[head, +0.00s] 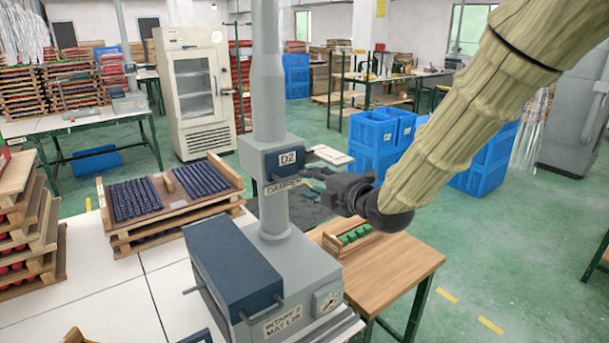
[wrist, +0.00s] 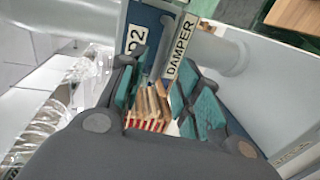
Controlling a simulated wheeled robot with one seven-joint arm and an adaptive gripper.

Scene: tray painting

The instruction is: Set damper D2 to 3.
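The damper D2 box (head: 258,160) is a grey-blue housing on a vertical grey pipe (head: 268,75), with a "D2" label and a "DAMPER" label below it. In the wrist view the damper box (wrist: 152,22) is at the top, with both labels tilted. My gripper (head: 318,187) is close to the box's right side in the head view. The wrist view shows my gripper (wrist: 160,85) with its teal-padded fingers apart and nothing clearly held between them. I cannot make out the damper's handle, its scale or its present setting.
A grey machine with a dark blue cover (head: 232,262) stands below the pipe. A wooden table (head: 400,272) with a small rack of green pieces (head: 355,236) is to the right. A wooden tray of dark rods (head: 222,165) lies left. Blue crates (head: 372,140) stand behind.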

